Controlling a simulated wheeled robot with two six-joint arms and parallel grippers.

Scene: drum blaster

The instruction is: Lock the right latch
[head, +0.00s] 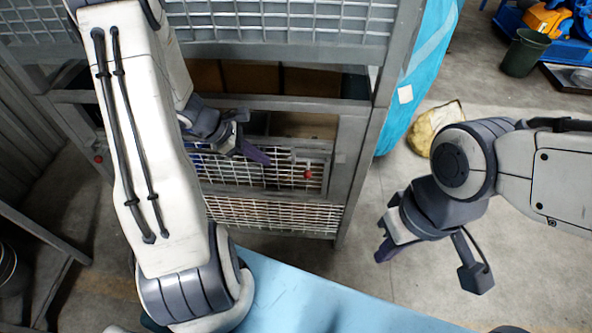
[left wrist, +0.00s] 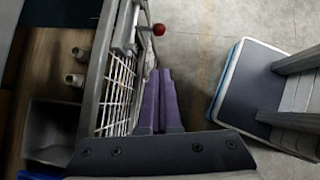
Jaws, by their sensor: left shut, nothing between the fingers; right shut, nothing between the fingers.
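The right latch (head: 307,174) is a metal latch with a red knob on the low mesh door (head: 250,172) of a grey metal cage. In the left wrist view the red knob (left wrist: 158,29) sticks out from the door's top rail, ahead of my fingertips. My left gripper (head: 262,158) is shut and empty at the door's top edge, left of the latch and apart from the knob. Its purple fingers (left wrist: 161,75) lie together beside the mesh. My right gripper (head: 382,254) is shut and empty, out over the floor right of the cage.
Another red knob (head: 98,158) sits at the cage's left side. My left arm hides much of the cage's left part. A grey bin (left wrist: 48,130) and small cylinders (left wrist: 76,68) lie inside the cage. A yellow bag (head: 433,125) lies on open floor at right.

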